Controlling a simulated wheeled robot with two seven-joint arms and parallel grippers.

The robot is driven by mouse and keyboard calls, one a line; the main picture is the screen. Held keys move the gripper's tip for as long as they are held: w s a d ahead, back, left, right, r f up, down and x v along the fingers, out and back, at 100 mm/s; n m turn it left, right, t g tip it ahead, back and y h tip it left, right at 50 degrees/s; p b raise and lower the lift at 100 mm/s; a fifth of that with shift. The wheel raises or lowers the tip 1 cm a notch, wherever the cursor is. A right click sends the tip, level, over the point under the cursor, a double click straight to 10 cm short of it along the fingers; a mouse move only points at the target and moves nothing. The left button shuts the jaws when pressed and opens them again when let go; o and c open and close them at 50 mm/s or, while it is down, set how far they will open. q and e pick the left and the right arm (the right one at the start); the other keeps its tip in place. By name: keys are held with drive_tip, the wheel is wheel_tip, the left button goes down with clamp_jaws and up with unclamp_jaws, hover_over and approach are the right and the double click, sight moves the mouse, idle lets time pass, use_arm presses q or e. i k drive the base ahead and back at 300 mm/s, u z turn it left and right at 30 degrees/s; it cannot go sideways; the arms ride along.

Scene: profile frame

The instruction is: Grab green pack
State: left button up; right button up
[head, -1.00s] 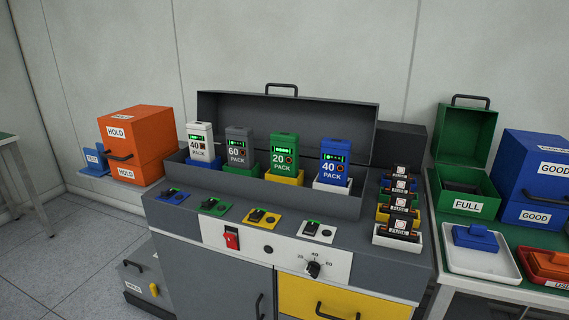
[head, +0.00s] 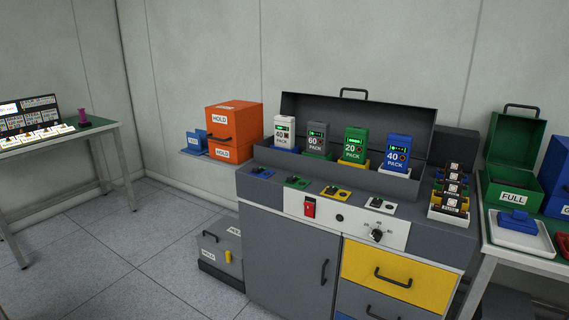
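The green pack (head: 354,146), marked "20 PACK", stands upright in a yellow holder (head: 352,166) in the row of packs on the grey cabinet. The grey "60" pack (head: 316,138) stands to its left and the blue "40" pack (head: 398,153) to its right. A white "40" pack (head: 284,131) is at the left end of the row. Neither of my grippers shows in the head view.
The cabinet (head: 286,238) has an open lid behind the packs, and switches and a dial on its front. Fuses (head: 452,190) stand at its right end. Orange HOLD boxes (head: 233,132) are at the left. A green-topped table (head: 520,212) is at the right.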

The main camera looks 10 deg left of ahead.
sight(356, 140)
drive_tip(key=u, duration=1.5)
drive_tip(key=i, duration=1.8)
drive_tip(key=z, duration=1.45)
drive_tip(key=i, duration=0.8)
drive_tip(key=z, duration=0.85)
